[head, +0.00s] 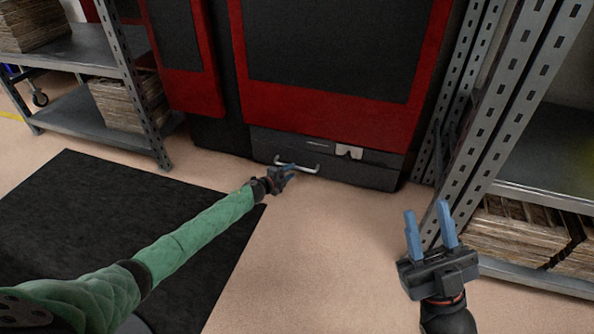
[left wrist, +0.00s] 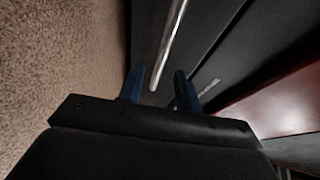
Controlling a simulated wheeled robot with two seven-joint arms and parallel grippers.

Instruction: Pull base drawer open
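The base drawer (head: 345,172) is a dark grey front at the bottom of the red and black machine. It looks closed. Its pale bar handle (head: 312,171) runs along the upper left part of the drawer. My left gripper (head: 290,169) is at the handle. In the left wrist view the blue fingers of the left gripper (left wrist: 160,90) are apart, and the end of the metal handle (left wrist: 168,45) shows between them, with gaps on both sides. I cannot tell how deep the handle lies between them. My right gripper (head: 431,222) is open and empty, away from the drawer.
A grey metal rack (head: 500,120) with stacked brown boards (head: 515,235) stands on the right, close to my right gripper. Another shelf (head: 75,50) stands at the left. A black mat (head: 110,215) lies on the floor. The floor before the drawer is clear.

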